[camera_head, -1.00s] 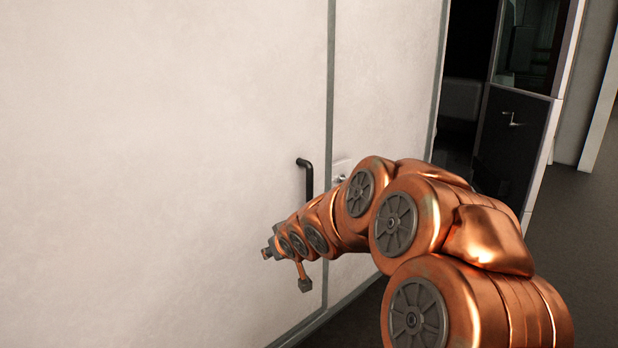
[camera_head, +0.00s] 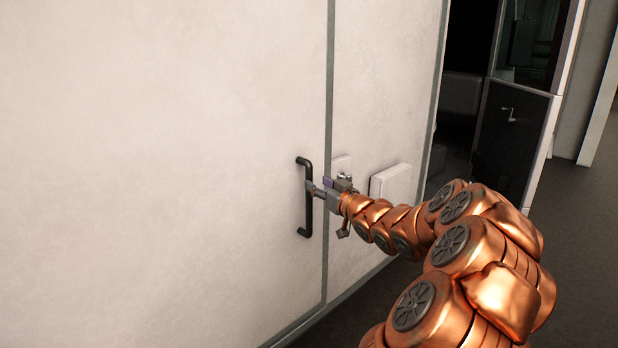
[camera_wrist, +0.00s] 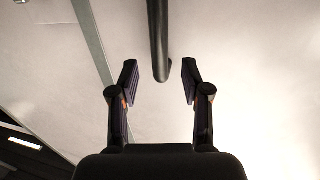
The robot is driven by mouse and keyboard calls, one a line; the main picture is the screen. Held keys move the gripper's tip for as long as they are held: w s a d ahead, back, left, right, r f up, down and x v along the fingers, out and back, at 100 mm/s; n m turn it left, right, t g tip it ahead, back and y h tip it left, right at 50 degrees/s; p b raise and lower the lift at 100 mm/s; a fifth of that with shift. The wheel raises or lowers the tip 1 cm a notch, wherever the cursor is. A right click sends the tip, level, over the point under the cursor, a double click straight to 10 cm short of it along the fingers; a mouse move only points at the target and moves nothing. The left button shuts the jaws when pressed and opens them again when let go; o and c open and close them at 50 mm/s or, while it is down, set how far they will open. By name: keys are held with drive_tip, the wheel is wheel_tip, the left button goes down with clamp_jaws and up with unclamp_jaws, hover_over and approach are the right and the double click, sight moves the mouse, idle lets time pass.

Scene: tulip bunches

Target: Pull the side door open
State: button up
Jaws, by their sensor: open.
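The side door (camera_head: 170,180) is a large pale panel filling the left of the head view, and it looks closed along its grey seam. Its black bar handle (camera_head: 308,218) stands upright near the right edge of the door. My gripper (camera_head: 318,187) is at the handle's middle height in the head view. In the wrist view my gripper (camera_wrist: 160,82) is open, and the lower end of the handle (camera_wrist: 159,40) lies between the lines of the two fingers, just ahead of the tips. I cannot tell whether a finger touches it.
A pale fixed wall panel with a small lock plate (camera_head: 341,165) and a white box (camera_head: 390,182) is right of the seam. Further right are a dark cabinet door (camera_head: 512,140) with a handle and open dark floor (camera_head: 580,230).

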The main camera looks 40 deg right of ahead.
sight(311, 179)
drive_tip(key=shift+p+x, duration=0.7)
drive_tip(key=shift+x, duration=2.15)
drive_tip(key=shift+c, duration=0.2)
clamp_jaws()
